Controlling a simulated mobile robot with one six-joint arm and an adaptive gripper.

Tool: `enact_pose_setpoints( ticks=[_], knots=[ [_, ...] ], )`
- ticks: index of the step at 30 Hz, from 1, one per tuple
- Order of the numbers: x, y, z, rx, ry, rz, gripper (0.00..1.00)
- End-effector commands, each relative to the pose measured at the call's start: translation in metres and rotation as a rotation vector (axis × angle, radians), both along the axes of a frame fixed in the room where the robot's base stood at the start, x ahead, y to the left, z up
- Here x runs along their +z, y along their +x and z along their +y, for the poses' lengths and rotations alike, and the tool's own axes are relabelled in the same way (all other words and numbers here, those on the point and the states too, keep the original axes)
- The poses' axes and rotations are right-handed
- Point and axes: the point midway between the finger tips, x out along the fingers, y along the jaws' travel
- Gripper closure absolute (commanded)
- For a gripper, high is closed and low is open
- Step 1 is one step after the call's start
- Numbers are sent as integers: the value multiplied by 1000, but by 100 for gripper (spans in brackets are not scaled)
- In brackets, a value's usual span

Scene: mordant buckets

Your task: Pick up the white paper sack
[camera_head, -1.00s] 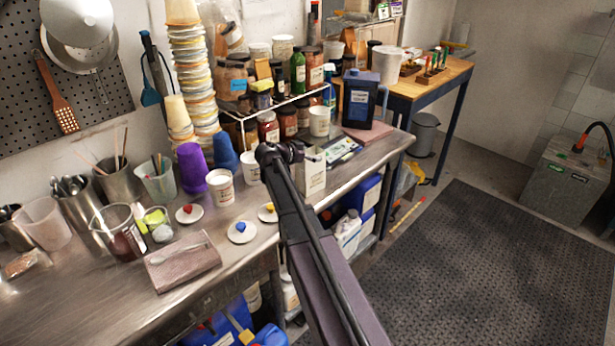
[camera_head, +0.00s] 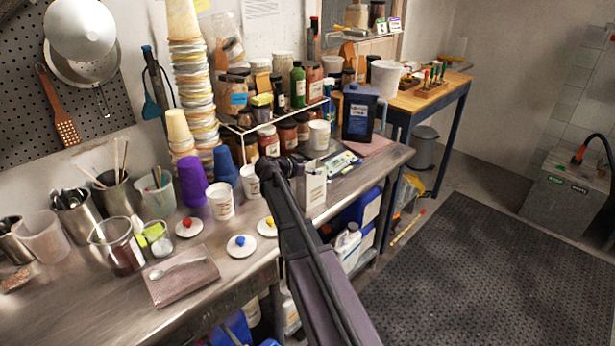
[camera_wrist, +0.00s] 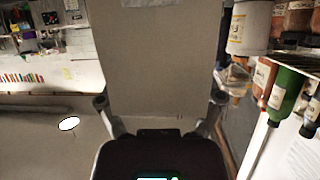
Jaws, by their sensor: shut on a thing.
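The white paper sack (camera_head: 315,189) is upright at the front edge of the steel bench in the head view, partly hidden by my arm. In the wrist view its plain pale side (camera_wrist: 155,55) fills the middle. My gripper (camera_wrist: 160,100) is shut on it, with one finger at each side. In the head view the fingers are hidden behind my own wrist. I cannot tell whether the sack's bottom touches the bench.
White cups (camera_head: 220,201) and lids (camera_head: 241,245) stand left of the sack. A wire rack of jars and bottles (camera_head: 298,84) is behind, with a dark blue jug (camera_head: 358,115) to the right. A dark floor mat (camera_head: 480,260) lies clear at right.

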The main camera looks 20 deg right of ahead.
Motion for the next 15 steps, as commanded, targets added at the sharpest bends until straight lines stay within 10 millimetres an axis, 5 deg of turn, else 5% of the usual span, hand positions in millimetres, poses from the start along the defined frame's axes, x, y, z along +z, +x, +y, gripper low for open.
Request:
enact_pose_setpoints(
  ticks=[15],
  knots=[
    [31,0,0,0,-1,0,76]
  ],
)
